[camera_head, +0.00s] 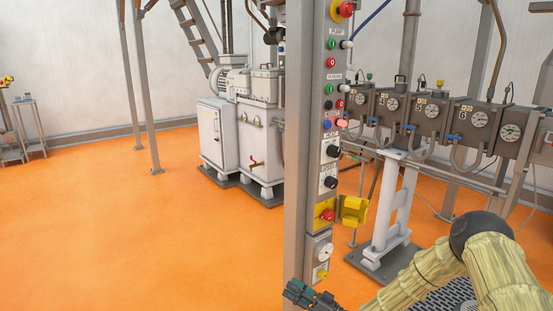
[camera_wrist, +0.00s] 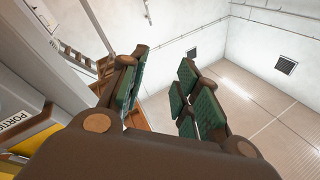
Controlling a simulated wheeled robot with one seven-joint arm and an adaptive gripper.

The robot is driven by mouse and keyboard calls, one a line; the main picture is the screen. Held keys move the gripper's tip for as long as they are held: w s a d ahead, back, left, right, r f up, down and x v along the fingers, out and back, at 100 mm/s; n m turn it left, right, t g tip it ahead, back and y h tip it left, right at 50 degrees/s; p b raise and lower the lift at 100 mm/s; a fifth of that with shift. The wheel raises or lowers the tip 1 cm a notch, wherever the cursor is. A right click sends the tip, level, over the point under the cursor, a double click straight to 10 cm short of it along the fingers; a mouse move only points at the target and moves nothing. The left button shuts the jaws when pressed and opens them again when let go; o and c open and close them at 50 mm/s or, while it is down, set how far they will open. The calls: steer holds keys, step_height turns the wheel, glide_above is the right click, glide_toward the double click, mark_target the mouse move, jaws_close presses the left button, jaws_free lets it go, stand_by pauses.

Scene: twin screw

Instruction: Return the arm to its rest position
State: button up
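My gripper (camera_head: 313,296) is at the bottom edge of the head view, low in front of the foot of the control column (camera_head: 298,150). My arm, in a tan cover, reaches it from the lower right. In the wrist view my gripper (camera_wrist: 160,98) shows its two green-padded fingers apart with nothing between them. The part of the arm between gripper and elbow is partly cut off by the lower edge of the head view.
The column carries buttons, knobs and a yellow box with a red button (camera_head: 328,215), its yellow flap (camera_head: 353,210) swung out. Right are a grey stand (camera_head: 394,210) and gauge units (camera_head: 430,108). A white machine (camera_head: 262,140) stands behind. The orange floor (camera_head: 110,230) at left is clear.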

steer(key=s+a+f+m+h, duration=0.2)
steer(key=s+f+m+h, duration=0.3)
steer(key=s+f, duration=0.45)
steer(key=s+d+f+g+h, duration=0.2)
steer(key=s+d+f+h, duration=0.15)
steer(key=s, duration=0.45)
steer(key=s+d+f+g+h, duration=0.2)
steer(key=s+d+f, duration=0.1)
steer(key=s+f, duration=0.3)
steer(key=s+d+f+g+h, duration=0.2)
steer(key=s+d+f+h, duration=0.1)
steer(key=s, duration=0.6)
steer(key=s+d+r+m+g+h, duration=0.1)
steer(key=s+d+r+g+h, duration=0.1)
steer(key=s+d, duration=0.5)
steer(key=s+d+r+g+h, duration=0.1)
steer(key=s+d+g+h, duration=0.1)
steer(key=s, duration=0.8)
step_height(320, 180, up, 14)
steer(key=p, duration=1.3)
steer(key=shift+s+d+f+p, duration=0.15)
steer(key=shift+s+f+p, duration=0.05)
steer(key=shift+p, duration=0.1)
steer(key=shift+o, duration=0.4)
steer(key=shift+h, duration=0.25)
